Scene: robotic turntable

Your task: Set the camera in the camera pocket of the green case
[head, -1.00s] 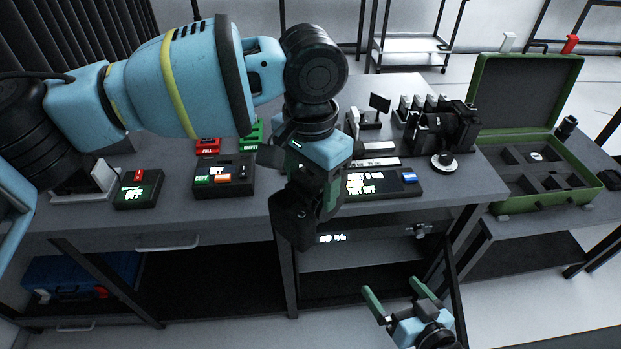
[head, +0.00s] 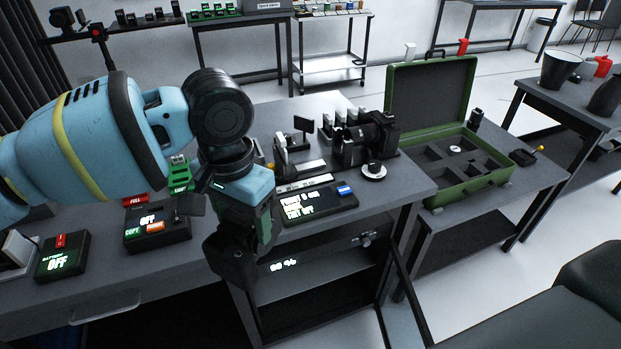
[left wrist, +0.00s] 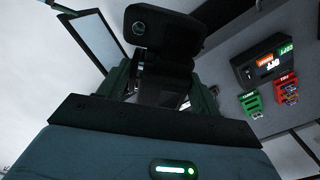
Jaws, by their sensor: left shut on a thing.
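The green case (head: 474,188) stands open on a stand right of the bench, its lid raised at the back. Its dark insert has several pockets; I cannot tell which is the camera pocket. A small pale round thing lies in it. A black camera with a large lens (head: 368,140) sits on the bench near its right end. My left gripper (head: 243,228) is shut on a black device (head: 230,262) in front of the bench edge. The device also shows in the left wrist view (left wrist: 165,28), with a round lens-like spot; its exact kind is unclear. My right gripper is out of view.
A lit display box (head: 318,204), a round knob-like piece (head: 373,171) and upright black pieces crowd the bench's right half. Control boxes (head: 157,226) stand left. An open framed door (head: 405,295) juts out below the bench. Another table (head: 570,105) is at far right.

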